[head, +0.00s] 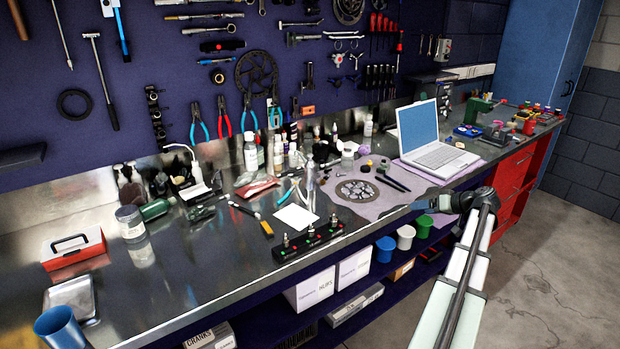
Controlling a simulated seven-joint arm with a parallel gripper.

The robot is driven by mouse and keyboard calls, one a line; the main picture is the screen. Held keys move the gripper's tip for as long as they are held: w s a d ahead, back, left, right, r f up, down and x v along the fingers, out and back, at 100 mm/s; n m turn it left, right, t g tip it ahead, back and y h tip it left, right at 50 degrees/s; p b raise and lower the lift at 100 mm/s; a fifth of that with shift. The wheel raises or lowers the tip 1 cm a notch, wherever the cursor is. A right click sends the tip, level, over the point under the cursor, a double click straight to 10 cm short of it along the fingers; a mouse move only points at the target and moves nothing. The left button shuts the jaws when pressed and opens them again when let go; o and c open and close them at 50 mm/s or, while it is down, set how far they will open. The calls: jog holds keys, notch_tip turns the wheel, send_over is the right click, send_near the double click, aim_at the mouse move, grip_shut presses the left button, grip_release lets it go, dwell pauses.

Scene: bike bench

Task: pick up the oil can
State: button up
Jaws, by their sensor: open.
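A slim, pale, shiny vessel with a narrow top (310,186) stands upright near the middle of the metal bench and may be the oil can. It is too small to be sure. My gripper (414,207) is at the bench's front edge, to the right of this vessel and apart from it. The gripper points left, is open and shows nothing between its fingers. The fingers are small and dark against the bench edge.
Pliers and a white paper (296,218) lie close by the vessel. A black rack with several knobs (308,241) is in front. Bottles (251,154) crowd behind. A laptop (432,139) and a cloth with a round metal part (358,190) are to the right.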

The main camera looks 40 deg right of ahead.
notch_tip(320, 180, up, 12)
jog(key=s+d+n+t+h, duration=0.1)
jog(key=d+t, duration=0.1)
notch_tip(320, 180, up, 10)
jog(key=n+g+h, duration=0.1)
jog(key=n+g, duration=0.3)
jog(key=g, duration=0.5)
send_over(311, 155)
jog(key=s, duration=0.4)
jog(key=x, duration=0.7)
jog(key=shift+w+d+f, duration=0.1)
jog(key=shift+w+f, duration=0.05)
jog(key=shift+f, duration=0.15)
jog(key=shift+x, duration=2.6)
jog(key=shift+c, duration=0.3)
grip_shut()
